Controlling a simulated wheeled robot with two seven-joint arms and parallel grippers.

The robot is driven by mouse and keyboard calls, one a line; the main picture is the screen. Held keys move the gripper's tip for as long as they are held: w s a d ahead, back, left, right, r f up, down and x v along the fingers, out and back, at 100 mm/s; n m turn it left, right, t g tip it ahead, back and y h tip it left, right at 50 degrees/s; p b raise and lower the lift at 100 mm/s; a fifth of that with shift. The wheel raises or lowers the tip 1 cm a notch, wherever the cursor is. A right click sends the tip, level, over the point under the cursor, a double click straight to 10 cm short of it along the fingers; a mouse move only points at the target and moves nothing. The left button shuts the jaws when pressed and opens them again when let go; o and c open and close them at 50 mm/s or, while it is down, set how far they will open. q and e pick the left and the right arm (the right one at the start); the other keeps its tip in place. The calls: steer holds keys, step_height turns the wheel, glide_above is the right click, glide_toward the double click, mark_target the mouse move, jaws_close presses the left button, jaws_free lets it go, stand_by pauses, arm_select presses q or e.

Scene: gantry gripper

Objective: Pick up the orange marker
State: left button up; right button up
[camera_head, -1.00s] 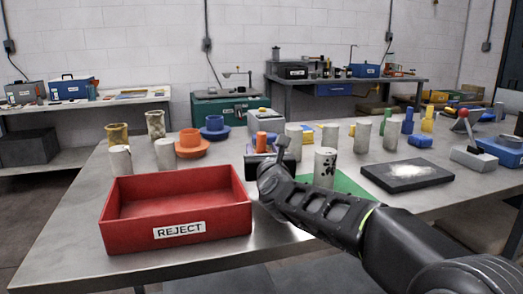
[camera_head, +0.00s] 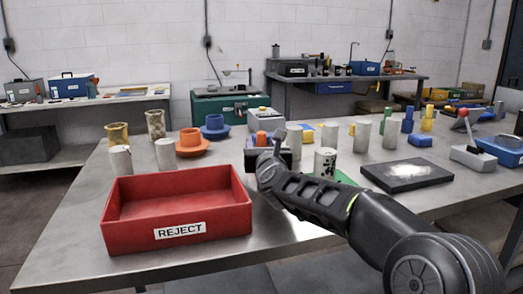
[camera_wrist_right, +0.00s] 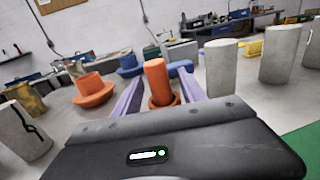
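The orange marker (camera_wrist_right: 157,80) is an upright orange cylinder with a wider base, standing on the table. In the head view its top (camera_head: 262,138) shows just beyond my right gripper (camera_head: 268,157), which hides its lower part. In the right wrist view, the two pale purple fingers of my right gripper (camera_wrist_right: 160,83) are spread, one on each side of the marker, with gaps visible. The gripper is open and low over the table. Whether the fingertips reach fully past the marker is hard to tell. My left gripper is not in view.
A red REJECT bin (camera_head: 178,245) stands front left. Grey cylinders, one close by (camera_wrist_right: 221,68), stand to the right of the marker. An orange flanged piece (camera_head: 192,143) and a blue one (camera_head: 215,127) are to its left. A dark plate (camera_head: 406,177) lies right.

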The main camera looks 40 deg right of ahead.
jaws_close()
stand_by(0.3)
steer(key=shift+r, duration=0.1)
step_height(320, 180, up, 18)
steer(key=p, duration=1)
stand_by(0.4)
